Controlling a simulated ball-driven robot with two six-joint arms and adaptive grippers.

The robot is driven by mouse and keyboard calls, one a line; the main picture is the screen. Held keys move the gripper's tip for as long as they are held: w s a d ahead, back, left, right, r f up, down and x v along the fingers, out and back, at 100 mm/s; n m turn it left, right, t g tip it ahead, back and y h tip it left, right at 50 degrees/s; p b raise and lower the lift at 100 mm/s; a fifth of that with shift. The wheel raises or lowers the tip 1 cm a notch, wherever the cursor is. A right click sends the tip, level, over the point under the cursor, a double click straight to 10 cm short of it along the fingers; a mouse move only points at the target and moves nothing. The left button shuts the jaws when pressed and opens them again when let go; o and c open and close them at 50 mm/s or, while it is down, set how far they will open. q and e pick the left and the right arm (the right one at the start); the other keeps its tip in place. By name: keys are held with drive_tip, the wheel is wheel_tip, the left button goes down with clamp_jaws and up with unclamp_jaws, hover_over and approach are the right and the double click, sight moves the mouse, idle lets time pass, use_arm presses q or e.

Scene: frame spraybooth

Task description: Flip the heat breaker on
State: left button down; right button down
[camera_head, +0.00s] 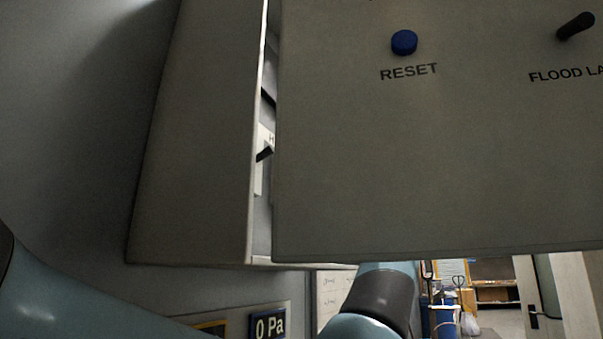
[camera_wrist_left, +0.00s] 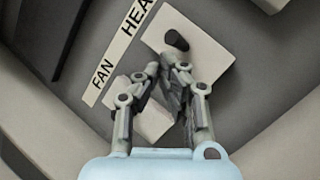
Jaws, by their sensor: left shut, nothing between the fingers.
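The heat breaker is a pale plate (camera_wrist_left: 208,62) with a short black toggle (camera_wrist_left: 177,40), seen in the left wrist view beside a label (camera_wrist_left: 140,17) reading "HEA", cut off by the frame edge. My left gripper (camera_wrist_left: 178,72) is shut and empty. Its fingertips lie over the plate, just below the toggle in the picture; I cannot tell whether they touch it. In the head view a dark lever (camera_head: 264,154) shows inside the open cabinet beside a partly hidden "H" label. The door hides my left gripper there. My right gripper is in neither view.
The cabinet door (camera_head: 430,170) stands open across the head view, with a blue RESET button (camera_head: 404,42) and a black FLOOD lever (camera_head: 575,26). The cabinet side wall (camera_head: 200,130) is left of the narrow gap. A second pale plate (camera_wrist_left: 152,120) sits by the FAN label (camera_wrist_left: 103,74).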

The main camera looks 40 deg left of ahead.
use_arm(q)
drive_tip(key=v, duration=1)
drive_tip(key=shift+d, duration=0.15)
drive_tip(key=shift+s, duration=0.1)
